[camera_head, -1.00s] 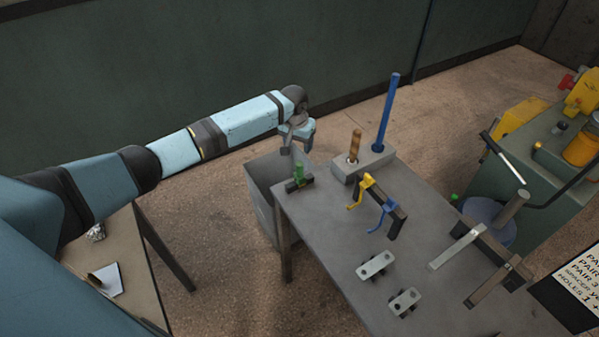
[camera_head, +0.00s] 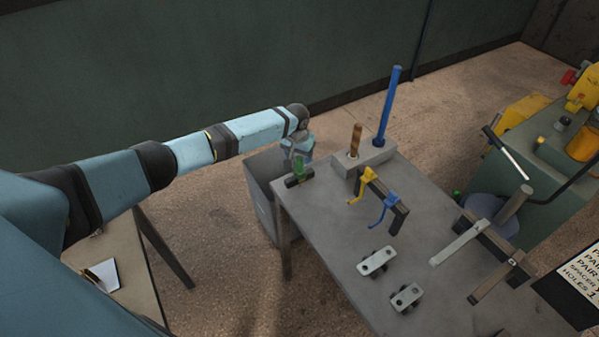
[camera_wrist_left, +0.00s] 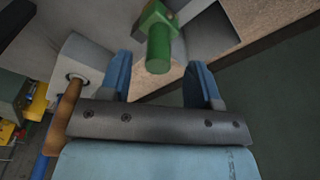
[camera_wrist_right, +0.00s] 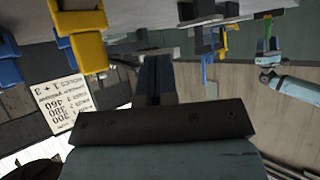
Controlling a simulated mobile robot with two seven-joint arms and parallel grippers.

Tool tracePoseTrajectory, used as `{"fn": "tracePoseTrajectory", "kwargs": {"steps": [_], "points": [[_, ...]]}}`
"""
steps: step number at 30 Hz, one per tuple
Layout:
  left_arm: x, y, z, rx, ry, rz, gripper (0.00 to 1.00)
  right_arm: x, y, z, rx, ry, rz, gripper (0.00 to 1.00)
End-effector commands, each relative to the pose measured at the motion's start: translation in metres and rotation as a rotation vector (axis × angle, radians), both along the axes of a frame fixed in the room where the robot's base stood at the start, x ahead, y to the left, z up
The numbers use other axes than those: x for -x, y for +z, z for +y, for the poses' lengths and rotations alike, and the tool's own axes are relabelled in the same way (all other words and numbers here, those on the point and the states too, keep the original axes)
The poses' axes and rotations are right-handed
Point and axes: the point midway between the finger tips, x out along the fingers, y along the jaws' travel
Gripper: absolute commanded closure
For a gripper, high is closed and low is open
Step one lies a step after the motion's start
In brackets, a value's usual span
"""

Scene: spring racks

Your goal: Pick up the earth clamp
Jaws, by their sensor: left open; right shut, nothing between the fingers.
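The green clamp (camera_head: 299,166), which I take to be the earth clamp, stands on a dark block at the left corner of the grey table. My left gripper (camera_head: 296,155) is just behind and above it. In the left wrist view the clamp's green cylinder end (camera_wrist_left: 158,48) lies between the two open blue fingers of the left gripper (camera_wrist_left: 160,75), with no clear contact on either side. My right gripper (camera_wrist_right: 156,78) shows only in its own wrist view, shut and empty.
A grey bin (camera_head: 262,182) stands beside the table's left end. A grey block (camera_head: 375,158) holds a blue rod and a brown rod close to the clamp. Yellow (camera_head: 362,186) and blue (camera_head: 384,208) hooks hang from a rack. Two plates (camera_head: 378,261) (camera_head: 407,297) lie in front.

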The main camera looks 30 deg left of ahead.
Motion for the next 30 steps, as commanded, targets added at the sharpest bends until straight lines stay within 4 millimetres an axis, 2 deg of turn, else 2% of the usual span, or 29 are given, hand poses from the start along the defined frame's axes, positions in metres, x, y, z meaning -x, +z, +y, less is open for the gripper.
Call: {"fn": "tracePoseTrajectory", "kwargs": {"steps": [1, 6, 15, 17, 21, 22, 30], "points": [[0.000, -0.015, -0.001, 0.000, -0.001, -0.001, 0.43, 0.001, -0.015, -0.001, 0.004, 0.007, 0.001, 1.00], [-0.002, -0.032, -0.001, 0.000, 0.001, -0.001, 0.43, 0.002, -0.035, 0.001, 0.001, 0.013, 0.009, 1.00], [-0.002, -0.031, -0.001, 0.000, 0.001, 0.000, 0.43, 0.000, -0.032, 0.004, -0.005, 0.015, 0.005, 1.00], [-0.002, -0.031, -0.001, 0.000, 0.001, 0.000, 0.54, -0.001, -0.030, 0.004, -0.006, 0.015, 0.003, 1.00], [-0.002, -0.031, -0.001, 0.000, 0.001, 0.000, 0.87, -0.001, -0.030, 0.004, -0.006, 0.015, 0.001, 1.00], [-0.002, -0.031, -0.001, 0.000, 0.001, 0.000, 0.92, -0.001, -0.030, 0.004, -0.006, 0.015, 0.001, 1.00], [-0.002, -0.031, -0.001, 0.000, 0.001, 0.000, 0.92, 0.000, -0.032, 0.004, -0.005, 0.015, 0.006, 1.00]]}}
